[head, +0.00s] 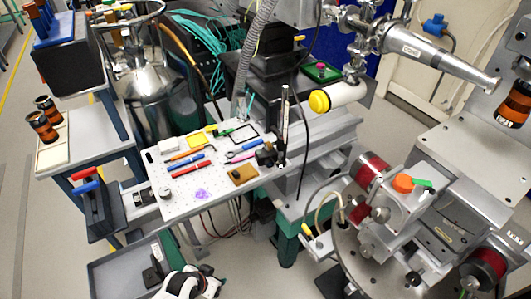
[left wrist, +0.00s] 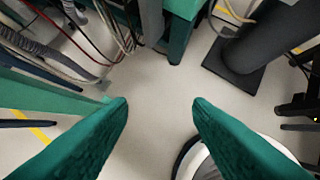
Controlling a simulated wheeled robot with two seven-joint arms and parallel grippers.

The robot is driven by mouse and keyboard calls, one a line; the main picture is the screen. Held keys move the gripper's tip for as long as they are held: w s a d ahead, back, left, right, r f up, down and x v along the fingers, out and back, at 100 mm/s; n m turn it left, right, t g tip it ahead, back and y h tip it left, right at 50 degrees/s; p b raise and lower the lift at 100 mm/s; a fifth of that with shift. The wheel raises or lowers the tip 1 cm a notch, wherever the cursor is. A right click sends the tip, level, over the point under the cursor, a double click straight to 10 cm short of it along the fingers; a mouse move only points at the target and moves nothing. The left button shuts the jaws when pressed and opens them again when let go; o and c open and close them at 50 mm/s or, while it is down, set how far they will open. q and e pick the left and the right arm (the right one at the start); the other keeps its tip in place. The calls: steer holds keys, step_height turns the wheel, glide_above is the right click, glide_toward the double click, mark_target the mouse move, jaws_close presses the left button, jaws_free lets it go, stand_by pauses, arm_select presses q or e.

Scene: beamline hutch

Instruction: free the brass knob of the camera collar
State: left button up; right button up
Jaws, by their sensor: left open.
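My left gripper (head: 204,279) is at the bottom edge of the head view, low in front of the pegboard table and far from the apparatus at right. In the left wrist view its two teal fingers (left wrist: 160,104) are wide apart with only floor between them. A black cylinder with orange bands (head: 515,103), possibly the camera, is at the right edge of the head view beside a grey plate. I cannot make out a collar or a brass knob on it. My right gripper does not show.
A white perforated table (head: 222,197) holds several tools. Two more orange-banded cylinders (head: 42,125) stand on the left bench. A round metal stage (head: 360,262) with red drums is at lower right. Cables (left wrist: 110,25) and a dark post (left wrist: 262,45) flank clear floor.

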arm_select(q)
steer(key=w+d+r+m+t+h+b, duration=0.1)
steer(key=w+d+r+m+t+h, duration=0.1)
steer(key=w+r, duration=0.7)
steer(key=m+t+h+b, duration=0.2)
steer(key=m+h+b, duration=0.1)
steer(key=m+h, duration=0.35)
glide_toward(266, 145)
steer(key=shift+m+y, duration=0.25)
steer(key=shift+y, duration=0.1)
steer(key=p+x, duration=0.1)
steer(key=x, duration=0.8)
steer(key=shift+s+d+r, duration=0.1)
steer(key=shift+d+r, duration=0.1)
steer(key=shift+d, duration=0.05)
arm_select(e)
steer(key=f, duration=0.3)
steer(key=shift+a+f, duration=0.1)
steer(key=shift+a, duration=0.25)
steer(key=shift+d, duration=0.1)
